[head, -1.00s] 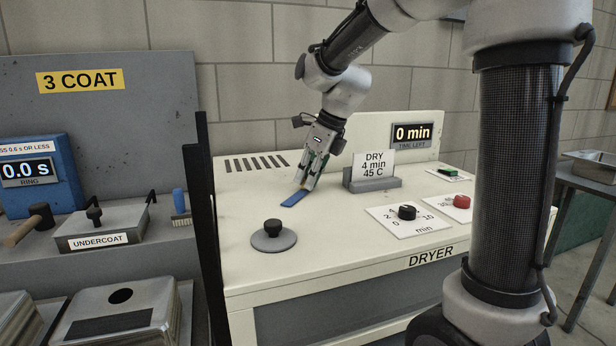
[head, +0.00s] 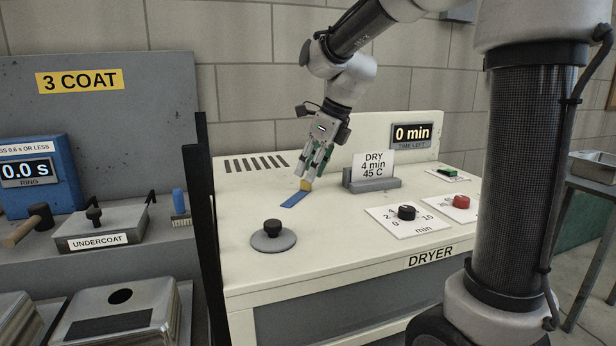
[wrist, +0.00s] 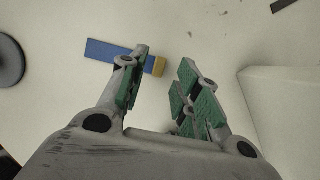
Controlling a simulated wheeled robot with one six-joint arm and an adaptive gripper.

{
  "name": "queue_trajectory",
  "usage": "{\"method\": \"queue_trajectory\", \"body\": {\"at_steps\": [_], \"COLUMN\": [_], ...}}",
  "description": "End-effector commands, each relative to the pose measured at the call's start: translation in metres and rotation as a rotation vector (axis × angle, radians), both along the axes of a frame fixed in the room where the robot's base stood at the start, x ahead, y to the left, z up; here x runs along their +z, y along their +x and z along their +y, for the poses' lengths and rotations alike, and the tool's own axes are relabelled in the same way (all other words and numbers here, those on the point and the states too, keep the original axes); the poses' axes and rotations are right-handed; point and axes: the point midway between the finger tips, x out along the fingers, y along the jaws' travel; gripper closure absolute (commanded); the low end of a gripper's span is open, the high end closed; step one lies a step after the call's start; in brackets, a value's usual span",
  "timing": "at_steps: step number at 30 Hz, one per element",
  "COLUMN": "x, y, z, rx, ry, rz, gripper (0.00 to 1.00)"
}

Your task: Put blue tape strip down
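The blue tape strip (head: 295,200) lies flat on the cream top of the dryer (head: 335,220), with a yellow-tan block at its right end (head: 306,185). In the wrist view the blue strip (wrist: 108,51) lies on the surface beyond the fingers, and its tan end (wrist: 159,66) shows beside the left finger. My gripper (head: 317,172) is just above and to the right of the strip. Its green-padded fingers (wrist: 163,95) are spread apart with nothing between them.
A grey round lid with a black knob (head: 273,237) sits in front of the strip. A card holder with a "DRY 4 min 45 C" card (head: 374,172) stands to the right. Dials (head: 407,212) are at front right. A black post (head: 205,190) borders the dryer's left side.

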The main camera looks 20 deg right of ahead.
Motion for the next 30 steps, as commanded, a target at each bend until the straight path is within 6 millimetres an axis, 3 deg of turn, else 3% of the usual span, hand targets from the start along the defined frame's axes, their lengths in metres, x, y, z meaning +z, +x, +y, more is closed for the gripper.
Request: {"method": "queue_trajectory", "body": {"at_steps": [6,12,30], "x": [0.048,0.078,0.086], "y": [-0.013,-0.022,-0.025], "z": [-0.015,-0.023,-0.026], "rx": [-0.001,0.000,0.001], "ry": [0.001,-0.001,-0.001], "rz": [-0.005,-0.002,0.000], "gripper": [0.68,0.68,0.68]}}
